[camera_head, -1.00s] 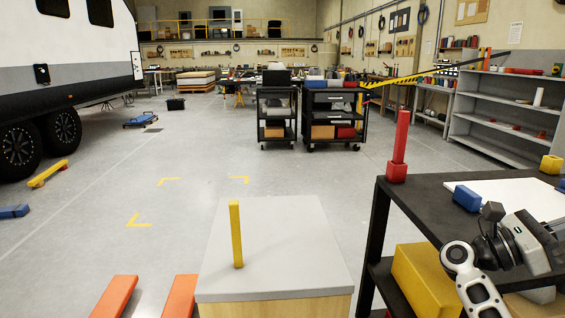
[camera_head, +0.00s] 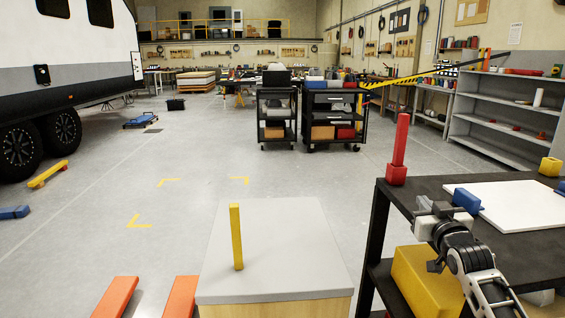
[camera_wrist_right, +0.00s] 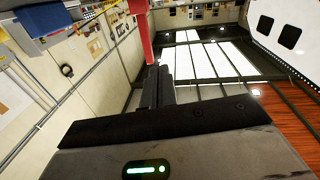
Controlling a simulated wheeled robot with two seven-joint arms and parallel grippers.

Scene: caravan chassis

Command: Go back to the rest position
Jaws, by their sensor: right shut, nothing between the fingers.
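My right gripper (camera_head: 424,208) is raised at the front left corner of the black table at the right, close to a blue block (camera_head: 467,200). Its fingers are together with nothing between them. In the right wrist view the shut dark fingers (camera_wrist_right: 159,88) point toward the far wall and ceiling, and a red post (camera_wrist_right: 140,25) shows beyond them. My left gripper is in neither view.
The black table (camera_head: 440,186) carries a red post (camera_head: 399,145), a white board (camera_head: 515,204) and a yellow block (camera_head: 550,166). A yellow box (camera_head: 425,283) sits below. A grey-topped cabinet (camera_head: 285,245) bears an upright yellow stick (camera_head: 236,235). The middle floor is clear.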

